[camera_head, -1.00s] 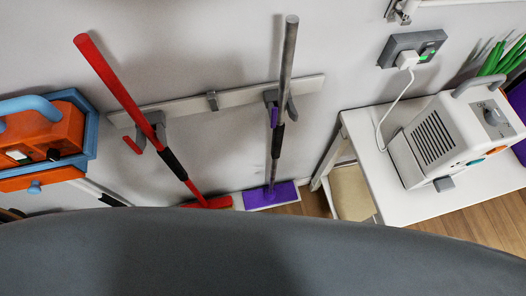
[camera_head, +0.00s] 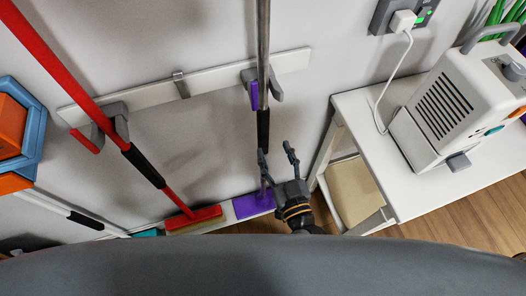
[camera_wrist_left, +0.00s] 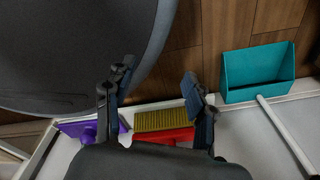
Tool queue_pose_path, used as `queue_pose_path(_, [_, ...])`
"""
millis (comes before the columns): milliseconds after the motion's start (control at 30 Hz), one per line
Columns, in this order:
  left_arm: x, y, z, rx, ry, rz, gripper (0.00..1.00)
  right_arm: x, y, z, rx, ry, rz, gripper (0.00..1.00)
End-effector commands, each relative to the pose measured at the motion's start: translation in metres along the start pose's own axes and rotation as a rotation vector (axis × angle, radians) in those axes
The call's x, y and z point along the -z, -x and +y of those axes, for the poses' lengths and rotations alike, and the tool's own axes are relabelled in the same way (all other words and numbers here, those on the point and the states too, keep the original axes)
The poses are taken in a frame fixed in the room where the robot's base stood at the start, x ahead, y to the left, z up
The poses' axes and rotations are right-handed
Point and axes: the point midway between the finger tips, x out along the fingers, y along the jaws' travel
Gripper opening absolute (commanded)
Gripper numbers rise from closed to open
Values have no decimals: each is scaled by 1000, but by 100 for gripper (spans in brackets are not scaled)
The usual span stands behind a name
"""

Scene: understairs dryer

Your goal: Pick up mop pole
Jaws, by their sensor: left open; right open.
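The mop pole (camera_head: 263,60) is a silver rod with a black grip, standing upright against the wall in a grey clip of the wall rail. Its purple mop head (camera_head: 254,204) is at the bottom; the purple head also shows in the left wrist view (camera_wrist_left: 88,129). My right gripper (camera_head: 276,150) is open, low beside the pole just below the black grip. One finger appears at or in front of the pole; I cannot tell whether they touch. My left gripper (camera_wrist_left: 158,72) is open and empty in the left wrist view, and out of the head view.
A red broom (camera_head: 75,82) leans left in another clip of the white rail (camera_head: 215,75). A white table (camera_head: 365,125) with a white appliance (camera_head: 445,105) stands right of the pole. A teal dustpan (camera_wrist_left: 258,72) lies in the left wrist view.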

Motion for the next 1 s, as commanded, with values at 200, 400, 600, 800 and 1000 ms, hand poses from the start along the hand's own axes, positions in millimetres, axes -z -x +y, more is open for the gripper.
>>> queue_pose_path(200, [3, -6, 12, -13, 3, 4, 55, -1, -28, 0, 0, -1, -1, 53])
queue_pose_path(400, [3, -11, 15, -18, 0, 5, 55, 0, -45, -3, -1, -3, 1, 53])
queue_pose_path(600, [2, -18, 13, -15, -1, 4, 55, 1, -74, -6, -1, -1, 0, 53])
queue_pose_path(800, [1, -18, 9, -10, -3, 3, 55, 2, -82, -6, 2, 1, -3, 53])
queue_pose_path(1000, [1, -18, 8, -10, -2, 3, 55, 2, -82, -6, 2, 1, -3, 41])
